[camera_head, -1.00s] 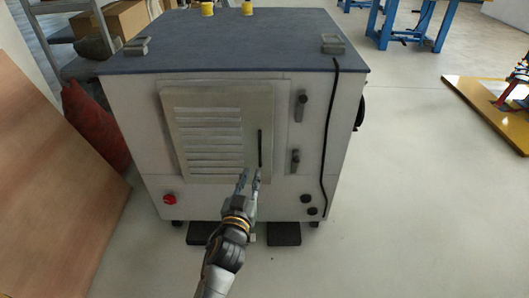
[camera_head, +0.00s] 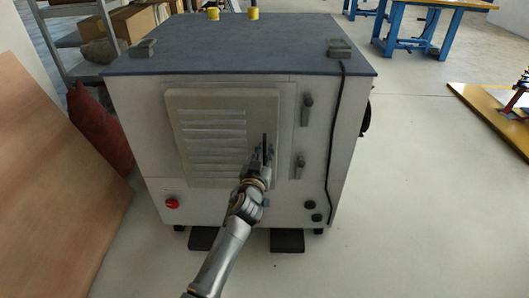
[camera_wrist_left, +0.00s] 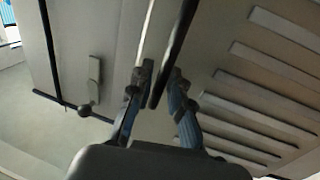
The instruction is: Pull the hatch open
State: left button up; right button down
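The hatch (camera_head: 178,120) is a pale louvred panel on the front of a grey cabinet, and it looks flush or nearly flush. It also shows in the left wrist view (camera_wrist_left: 220,85). Its upright black bar handle (camera_head: 265,140) is near the right edge of the panel. My left gripper (camera_head: 264,150) is at the lower part of the handle. In the left wrist view its fingers (camera_wrist_left: 161,77) lie on either side of the black bar (camera_wrist_left: 180,25), very close to it. Whether they press on it cannot be told. My right gripper is out of view.
Two dark latches (camera_head: 306,108) are right of the hatch. A black cable (camera_head: 337,130) hangs down the cabinet front. A red button (camera_head: 172,203) is at lower left. A wooden board (camera_head: 50,190) leans at left. Open floor (camera_head: 420,200) lies at right.

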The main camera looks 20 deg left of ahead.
pick_arm(q)
jog(key=shift+c, duration=0.4)
grip_shut()
jog(key=shift+s, duration=0.2)
